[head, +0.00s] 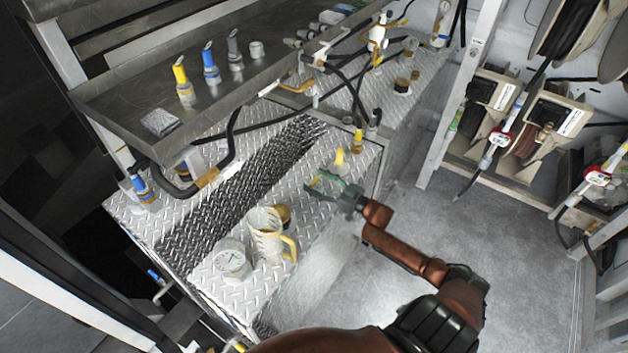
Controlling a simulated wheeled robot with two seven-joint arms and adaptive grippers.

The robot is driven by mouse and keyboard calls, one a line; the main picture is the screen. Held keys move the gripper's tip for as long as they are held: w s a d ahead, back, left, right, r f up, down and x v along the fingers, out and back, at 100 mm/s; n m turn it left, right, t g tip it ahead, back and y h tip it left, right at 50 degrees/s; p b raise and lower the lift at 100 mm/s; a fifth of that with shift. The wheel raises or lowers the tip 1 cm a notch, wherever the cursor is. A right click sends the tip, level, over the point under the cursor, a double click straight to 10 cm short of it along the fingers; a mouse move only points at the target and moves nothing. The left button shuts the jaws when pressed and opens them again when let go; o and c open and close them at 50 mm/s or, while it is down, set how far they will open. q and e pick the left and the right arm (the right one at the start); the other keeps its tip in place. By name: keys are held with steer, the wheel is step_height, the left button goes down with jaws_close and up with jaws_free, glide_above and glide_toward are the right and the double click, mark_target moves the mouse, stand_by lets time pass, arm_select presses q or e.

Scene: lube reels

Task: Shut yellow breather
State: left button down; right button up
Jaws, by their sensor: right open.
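A small yellow-topped fitting (340,158) stands on the diamond-plate tank top (215,205), near its right edge; it looks like the yellow breather. I cannot tell whether it is open or shut. A second yellow fitting (358,139) stands just behind it, beside a dark one. My right gripper (318,183) is open and empty, just in front of and a little left of the nearer yellow fitting in the picture. It appears apart from the fitting. My left gripper is not in view.
A metal shelf (215,97) with yellow (182,80) and blue (210,67) spouts overhangs the back. Black hoses cross behind. Hose reels (535,125) hang right; the grey floor (430,215) is clear.

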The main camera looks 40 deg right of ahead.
steer(key=v, duration=0.9)
steer(key=shift+s+d, duration=0.15)
steer(key=shift+s, duration=0.2)
steer(key=shift+s+d, duration=0.2)
steer(key=shift+s, duration=0.4)
